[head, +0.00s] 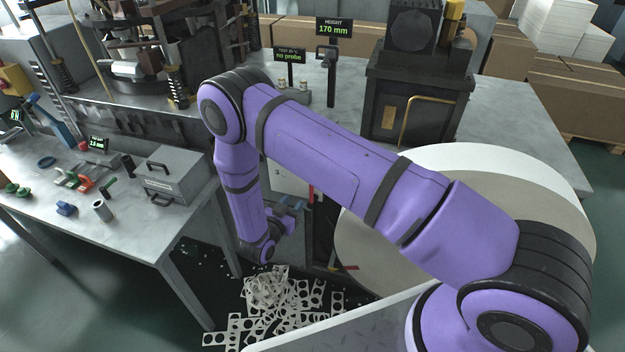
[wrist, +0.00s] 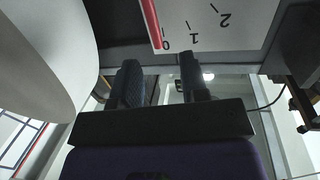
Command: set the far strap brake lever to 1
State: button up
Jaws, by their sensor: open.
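My gripper (wrist: 160,78) is open in the wrist view, with its two dark fingers apart and nothing between them. In the head view my gripper (head: 292,207) is low beside the big paper roll, partly behind my arm. A white scale plate (wrist: 230,22) marked 0, 1 and 2 is just beyond the fingertips in the wrist view. A red strip (wrist: 152,22) runs along the plate's 0 side; I cannot tell whether it is the lever or its pointer. The plate (head: 285,178) shows partly in the head view, near a red upright piece (head: 311,193). The far strap brake lever is not clearly visible.
The large pale roll (head: 365,245) stands right of my gripper and bulges into the left of the wrist view. Punched scrap strips (head: 280,297) lie on the floor below. A workbench (head: 140,230) with a grey box (head: 175,175) stands left. A short red-tipped piece (head: 345,267) shows lower down.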

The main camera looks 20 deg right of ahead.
jog(key=f, duration=0.1)
send_over(311, 202)
jog(key=shift+w+d, duration=0.2)
jog(key=shift+w, duration=0.15)
dwell(0.4)
grip_shut()
